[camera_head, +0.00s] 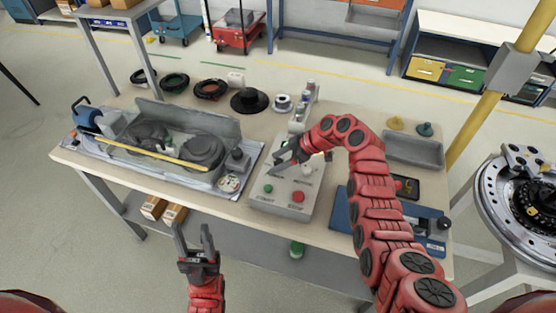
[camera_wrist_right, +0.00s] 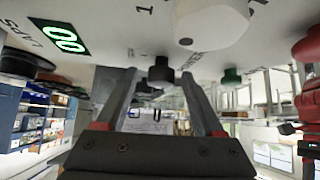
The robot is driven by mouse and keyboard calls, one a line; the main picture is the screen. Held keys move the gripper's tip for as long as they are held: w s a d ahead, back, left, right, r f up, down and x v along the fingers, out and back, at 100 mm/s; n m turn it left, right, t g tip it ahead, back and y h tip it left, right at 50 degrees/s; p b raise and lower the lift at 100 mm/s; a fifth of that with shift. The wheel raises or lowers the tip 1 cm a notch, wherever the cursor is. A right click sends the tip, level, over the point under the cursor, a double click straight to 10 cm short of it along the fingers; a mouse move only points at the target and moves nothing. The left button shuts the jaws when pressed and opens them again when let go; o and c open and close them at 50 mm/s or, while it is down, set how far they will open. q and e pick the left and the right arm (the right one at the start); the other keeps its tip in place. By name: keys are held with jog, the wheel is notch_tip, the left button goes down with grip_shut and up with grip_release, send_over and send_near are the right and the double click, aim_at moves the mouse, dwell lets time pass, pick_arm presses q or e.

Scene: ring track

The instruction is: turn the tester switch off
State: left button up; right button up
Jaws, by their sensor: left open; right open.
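The tester is a pale box (camera_head: 285,207) on the table, with a green button (camera_head: 268,188) and a red button (camera_head: 298,196). In the right wrist view its panel (camera_wrist_right: 115,12) is overhead, with a lit green display (camera_wrist_right: 58,37) and a large white knob (camera_wrist_right: 212,22) with a dark dot, between marks. A small black knob or button (camera_wrist_right: 160,70) shows between the fingertips of my right gripper (camera_wrist_right: 160,84); contact is unclear. My right gripper (camera_head: 274,164) is open over the tester's panel. My left gripper (camera_head: 194,238) is open and empty, in front of the table.
Left of the tester stands a clear-walled tray (camera_head: 165,172) with grey machine parts. To the right lie a blue case (camera_head: 345,213) and a grey tray (camera_head: 412,150). Dark rings (camera_head: 210,89) and a black disc (camera_head: 249,101) line the back. A yellow post (camera_head: 490,105) stands right.

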grip_shut()
